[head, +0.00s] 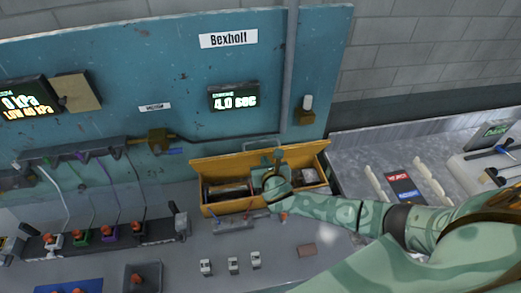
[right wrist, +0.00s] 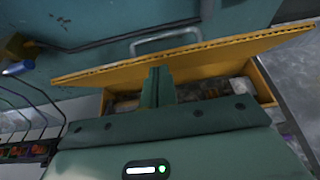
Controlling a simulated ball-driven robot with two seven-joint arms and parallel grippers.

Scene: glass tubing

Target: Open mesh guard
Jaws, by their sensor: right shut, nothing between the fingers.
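The mesh guard (head: 230,160) is the yellow panel along the back of a yellow box (head: 235,207) on the bench. It stands raised, and the box's inside shows in front of it. In the right wrist view the guard (right wrist: 100,72) spans the view as a slanted yellow panel with a grey handle (right wrist: 165,38) on its far side. My right gripper (head: 270,168) is over the box's middle, close to the guard; its shut fingers (right wrist: 157,85) overlap the panel in the wrist view. I cannot tell whether they touch it. My left gripper is not in view.
A dark cylinder (head: 227,192) lies inside the box. A teal panel (head: 150,60) rises behind, with a vertical pipe (head: 290,65). Cabled connectors (head: 110,232) stand at the left. White switches (head: 232,264) sit on the bench in front. A grey tray (head: 440,150) is at the right.

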